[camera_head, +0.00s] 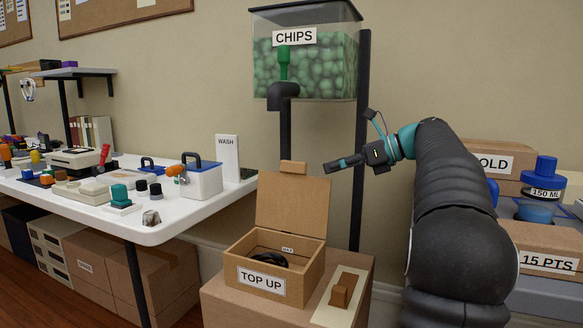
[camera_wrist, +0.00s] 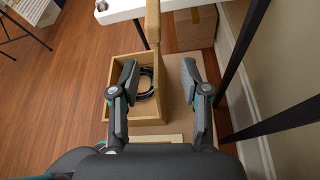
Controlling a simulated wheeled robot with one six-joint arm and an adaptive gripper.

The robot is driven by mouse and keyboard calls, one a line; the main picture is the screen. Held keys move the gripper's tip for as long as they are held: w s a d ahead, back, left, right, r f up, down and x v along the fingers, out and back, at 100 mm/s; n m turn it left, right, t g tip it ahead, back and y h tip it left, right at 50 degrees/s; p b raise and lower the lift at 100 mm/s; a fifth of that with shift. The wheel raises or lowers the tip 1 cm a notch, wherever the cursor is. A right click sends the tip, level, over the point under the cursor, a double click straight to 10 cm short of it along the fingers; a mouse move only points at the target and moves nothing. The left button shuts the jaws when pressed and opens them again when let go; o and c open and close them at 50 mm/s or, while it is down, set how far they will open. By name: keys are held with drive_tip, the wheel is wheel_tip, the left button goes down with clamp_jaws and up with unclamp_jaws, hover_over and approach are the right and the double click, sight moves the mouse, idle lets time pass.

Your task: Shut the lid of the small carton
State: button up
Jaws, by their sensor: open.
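The small carton (camera_head: 305,281) is a brown box with a "TOP UP" label on its front. It stands on a larger cardboard box. Its lid (camera_head: 292,204) stands open and upright at the back, with a small tab on its top edge. A dark coiled cable lies inside the carton. In the wrist view my gripper (camera_wrist: 158,78) is open and empty, with the carton (camera_wrist: 110,75) below and the lid (camera_wrist: 153,22) seen edge-on beyond the fingers.
A clear bin labelled "CHIPS" (camera_head: 304,60) with a dark spout hangs above and behind the carton, on a dark post (camera_head: 362,130). A small brown block (camera_head: 339,292) sits right of the carton. A white table (camera_head: 150,232) with several devices stands left.

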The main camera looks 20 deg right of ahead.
sight(293, 164)
drive_tip(key=w+a, duration=0.2)
drive_tip(key=w+a+b, duration=0.1)
drive_tip(key=w+a, duration=0.1)
drive_tip(key=a, duration=0.1)
drive_tip(key=w+a, duration=0.2)
drive_tip(key=shift+w+a, duration=0.25)
drive_tip(key=shift+a, duration=0.1)
drive_tip(key=shift+w+a+f+b, duration=0.25)
drive_tip(key=shift+w+a+b, duration=0.1)
drive_tip(key=shift+b, duration=0.05)
clamp_jaws()
